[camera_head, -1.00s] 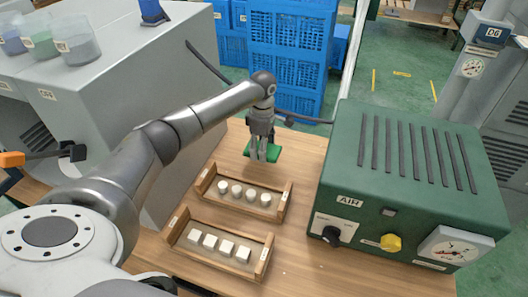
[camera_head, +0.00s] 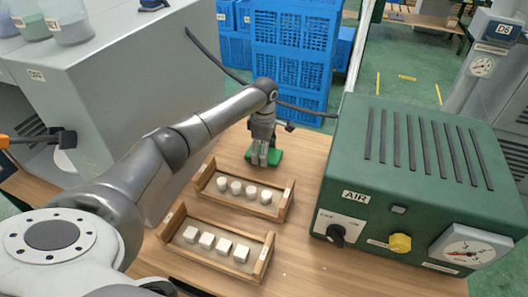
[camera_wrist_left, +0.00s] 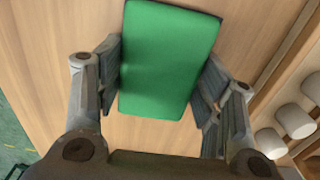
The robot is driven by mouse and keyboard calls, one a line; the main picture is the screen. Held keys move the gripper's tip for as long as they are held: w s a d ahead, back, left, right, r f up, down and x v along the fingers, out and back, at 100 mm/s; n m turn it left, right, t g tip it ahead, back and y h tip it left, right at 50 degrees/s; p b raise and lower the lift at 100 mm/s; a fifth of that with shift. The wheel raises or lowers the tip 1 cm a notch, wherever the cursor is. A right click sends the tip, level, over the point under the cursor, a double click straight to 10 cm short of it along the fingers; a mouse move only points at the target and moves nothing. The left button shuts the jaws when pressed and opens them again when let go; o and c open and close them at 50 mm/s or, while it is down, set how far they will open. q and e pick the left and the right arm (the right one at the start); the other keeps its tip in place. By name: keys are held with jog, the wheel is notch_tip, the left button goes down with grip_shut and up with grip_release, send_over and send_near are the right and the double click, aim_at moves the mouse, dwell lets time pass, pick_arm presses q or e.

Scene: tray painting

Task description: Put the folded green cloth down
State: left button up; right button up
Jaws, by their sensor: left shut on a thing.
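The folded green cloth (camera_head: 276,156) is a small flat green block at the back of the wooden table, behind the trays. My left gripper (camera_head: 263,160) points down over it, with its fingers at the cloth's sides. In the left wrist view the cloth (camera_wrist_left: 168,60) fills the space between the fingers of my left gripper (camera_wrist_left: 165,85), shut on it. The cloth looks at or very near the table top; I cannot tell whether it touches. My right gripper is not in view.
A wooden tray with round white pieces (camera_head: 284,205) stands just in front of the cloth. Another tray with square white pieces (camera_head: 262,264) is nearer. A green air unit (camera_head: 400,180) stands right, a grey machine (camera_head: 110,110) left. Bare table lies around the cloth.

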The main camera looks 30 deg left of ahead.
pick_arm(q)
jog(key=o, duration=0.8)
jog(key=shift+o, duration=0.5)
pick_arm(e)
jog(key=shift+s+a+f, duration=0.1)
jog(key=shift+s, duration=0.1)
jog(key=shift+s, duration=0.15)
pick_arm(q)
notch_tip(320, 180, up, 12)
jog(key=p, duration=0.7)
jog(key=shift+p, duration=0.4)
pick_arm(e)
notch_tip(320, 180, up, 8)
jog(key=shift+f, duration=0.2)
pick_arm(q)
jog(key=shift+r, duration=0.1)
jog(key=shift+s, duration=0.1)
